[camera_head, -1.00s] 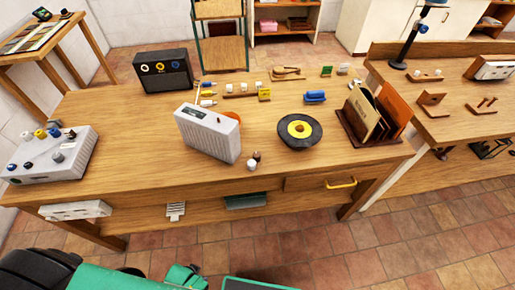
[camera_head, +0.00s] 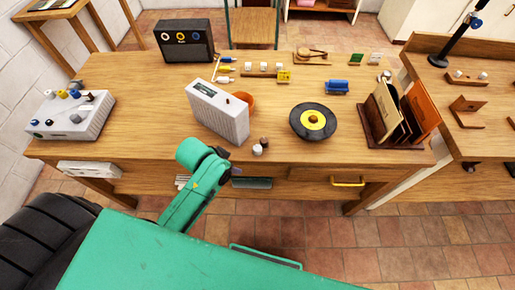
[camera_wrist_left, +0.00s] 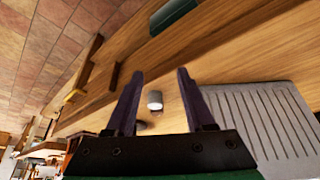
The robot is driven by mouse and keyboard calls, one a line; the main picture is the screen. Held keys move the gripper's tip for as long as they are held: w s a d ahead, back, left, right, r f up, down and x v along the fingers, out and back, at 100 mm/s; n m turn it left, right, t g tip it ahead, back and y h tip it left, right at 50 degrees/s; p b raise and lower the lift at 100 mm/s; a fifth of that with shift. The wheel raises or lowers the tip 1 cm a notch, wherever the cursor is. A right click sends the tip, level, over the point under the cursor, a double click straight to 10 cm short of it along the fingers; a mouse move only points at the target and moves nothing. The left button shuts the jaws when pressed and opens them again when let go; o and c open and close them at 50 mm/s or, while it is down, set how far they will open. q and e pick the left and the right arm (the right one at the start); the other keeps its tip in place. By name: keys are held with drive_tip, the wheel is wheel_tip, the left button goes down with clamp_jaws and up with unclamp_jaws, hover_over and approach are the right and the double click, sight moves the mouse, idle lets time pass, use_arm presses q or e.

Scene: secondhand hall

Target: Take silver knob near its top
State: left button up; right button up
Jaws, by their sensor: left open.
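A small silver knob (camera_head: 257,150) stands on the wooden table near its front edge, beside a brown knob (camera_head: 264,141). In the left wrist view the silver knob (camera_wrist_left: 154,100) shows as a short pale cylinder between the two fingers, beyond their tips, with a dark piece close behind it. My left gripper (camera_wrist_left: 158,75) is open and empty, its dark fingers on either side of the knob in that view. My right gripper is not in view.
A pale radio (camera_head: 220,112) stands just left of the knobs and also shows in the left wrist view (camera_wrist_left: 262,118). A black record with a yellow label (camera_head: 312,121) lies to the right. A knobbed grey box (camera_head: 68,117) sits at the far left.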

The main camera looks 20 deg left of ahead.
use_arm(q)
drive_tip(key=w+d+r+m+h, duration=0.35)
drive_tip(key=d+r+m, duration=0.25)
drive_tip(key=d+r, duration=0.4)
drive_tip(key=g+y, duration=0.2)
approach(256, 148)
drive_tip(key=x, duration=0.9)
drive_tip(key=shift+f+p, duration=0.3)
drive_tip(key=shift+p, duration=0.1)
clamp_jaws()
